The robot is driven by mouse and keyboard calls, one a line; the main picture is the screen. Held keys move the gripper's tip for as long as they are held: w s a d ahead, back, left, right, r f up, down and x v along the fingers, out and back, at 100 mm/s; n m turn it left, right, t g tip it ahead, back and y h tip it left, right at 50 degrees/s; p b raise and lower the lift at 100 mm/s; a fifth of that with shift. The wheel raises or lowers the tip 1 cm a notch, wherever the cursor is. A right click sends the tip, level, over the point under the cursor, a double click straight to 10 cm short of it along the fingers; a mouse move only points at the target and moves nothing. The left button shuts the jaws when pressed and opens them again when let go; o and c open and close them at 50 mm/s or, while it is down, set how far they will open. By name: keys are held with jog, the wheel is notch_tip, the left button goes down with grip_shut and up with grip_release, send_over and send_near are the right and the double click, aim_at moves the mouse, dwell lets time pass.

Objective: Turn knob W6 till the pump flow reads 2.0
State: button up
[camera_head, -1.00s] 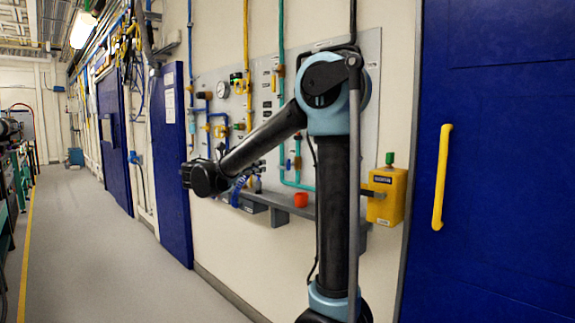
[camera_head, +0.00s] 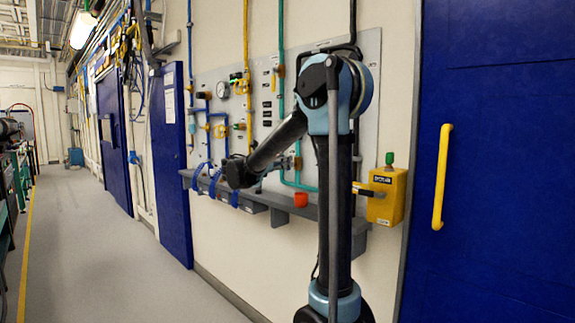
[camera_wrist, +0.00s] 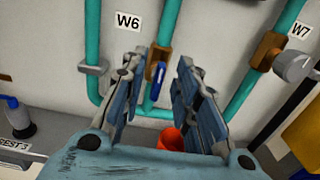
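Knob W6 is a blue lever (camera_wrist: 157,78) on a brass valve body (camera_wrist: 159,58) in a teal pipe, beside the white W6 label (camera_wrist: 128,22) in the wrist view. My gripper (camera_wrist: 157,68) is open, with one finger on each side of the blue lever. I cannot tell whether either finger touches it. In the head view my gripper (camera_head: 284,162) is near the wall panel, small and partly lost against the pipes. Small dark readouts (camera_head: 267,104) show on the panel (camera_head: 320,60), but no flow figure is legible.
A second brass valve with a grey knob (camera_wrist: 293,67), labelled W7, is at right. An orange cup (camera_head: 301,200) stands on the grey shelf (camera_head: 325,211) below the pipes. A yellow box (camera_head: 386,196) is right of my arm. The aisle floor at left is clear.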

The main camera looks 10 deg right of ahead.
jog(key=shift+x, duration=1.55)
jog(key=shift+c, duration=0.5)
grip_shut()
